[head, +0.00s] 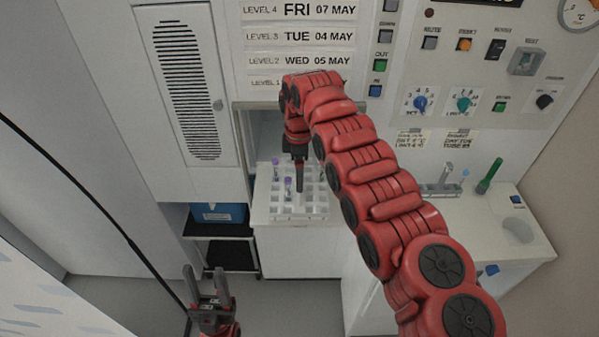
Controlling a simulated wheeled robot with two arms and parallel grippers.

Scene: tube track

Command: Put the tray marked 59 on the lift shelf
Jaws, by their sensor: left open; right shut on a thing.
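A white tray (312,208) with a grid of square holes sits at the mouth of the recess (265,130) below the level labels. A few purple-capped tubes (288,182) stand in it. No number 59 is readable on it. My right gripper (299,188) points down over the middle of the tray and is shut, apparently on the tray; the exact grip is hard to see. My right arm hides part of the recess and the counter. My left gripper (205,272) is open and empty, low at the lower left, away from the tray.
A blue bin (218,213) stands on a black rack (230,254) left of the counter. A green tube (489,176) and a small metal holder (440,188) are on the counter at right. A panel of knobs and buttons (463,103) is above. The floor in front is clear.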

